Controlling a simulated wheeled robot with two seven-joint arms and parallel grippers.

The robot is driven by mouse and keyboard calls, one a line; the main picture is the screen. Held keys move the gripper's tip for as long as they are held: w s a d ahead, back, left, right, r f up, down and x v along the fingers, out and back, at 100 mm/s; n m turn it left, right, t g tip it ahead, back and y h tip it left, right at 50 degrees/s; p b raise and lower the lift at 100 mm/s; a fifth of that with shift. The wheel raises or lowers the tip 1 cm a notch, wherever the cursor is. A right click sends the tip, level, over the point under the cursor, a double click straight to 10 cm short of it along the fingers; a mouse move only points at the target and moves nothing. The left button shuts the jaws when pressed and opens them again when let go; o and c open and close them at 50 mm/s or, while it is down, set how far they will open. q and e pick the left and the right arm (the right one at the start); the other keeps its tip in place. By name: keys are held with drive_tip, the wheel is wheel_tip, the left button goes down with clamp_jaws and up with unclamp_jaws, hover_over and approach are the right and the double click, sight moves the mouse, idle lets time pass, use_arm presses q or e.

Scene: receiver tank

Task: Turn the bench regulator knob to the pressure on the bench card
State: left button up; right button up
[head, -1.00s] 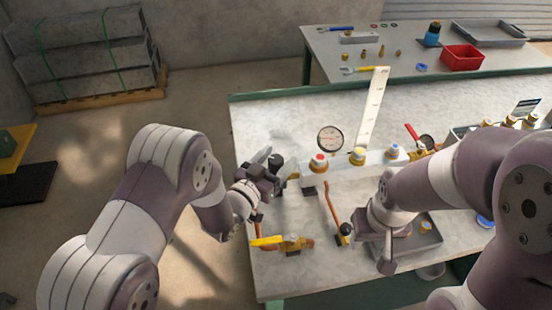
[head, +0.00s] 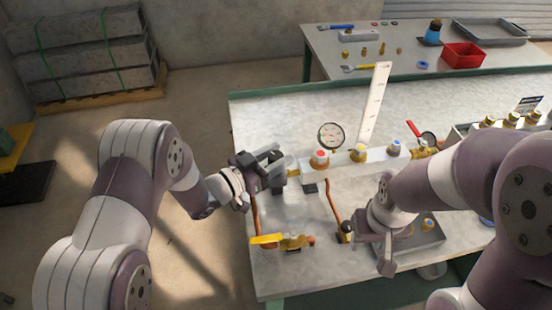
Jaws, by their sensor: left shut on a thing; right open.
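My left gripper (head: 272,170) is at the left end of a pale manifold block, shut on what appears to be the regulator knob. Its fingers hide most of the knob. A round pressure gauge (head: 331,137) stands just behind the block; its reading is too small to make out. A tall white strip with marks (head: 375,105) stands behind the block, and a small card with a dark top (head: 528,105) is at the far right; I cannot read either. My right gripper (head: 386,250) is open and empty at the left side of a grey tray.
Red (head: 320,158), yellow and blue caps top the block. A yellow-handled valve (head: 285,241) with copper pipes lies in front. The grey tray (head: 425,243) holds small parts. A rear table has a red bin (head: 463,55) and tools. The bench's back left is clear.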

use_arm(q)
drive_tip(key=m+g+h, duration=0.1)
drive_tip(key=m+g, duration=0.1)
drive_tip(key=g, duration=0.1)
drive_tip(key=m+g+h+b, duration=0.1)
drive_tip(key=m+g+h, duration=0.1)
drive_tip(key=m+g, duration=0.1)
drive_tip(key=shift+g, duration=0.8)
use_arm(e)
drive_tip(key=shift+f, duration=0.8)
use_arm(q)
drive_tip(key=shift+m+h, duration=0.3)
drive_tip(key=o, duration=0.9)
drive_tip(key=shift+o, duration=0.2)
drive_tip(key=shift+a, duration=0.1)
drive_tip(key=s+a+b, duration=0.2)
drive_tip(key=a, duration=1)
drive_tip(key=shift+a, duration=0.2)
use_arm(e)
drive_tip(key=shift+f, duration=0.85)
use_arm(q)
drive_tip(key=shift+s, duration=0.1)
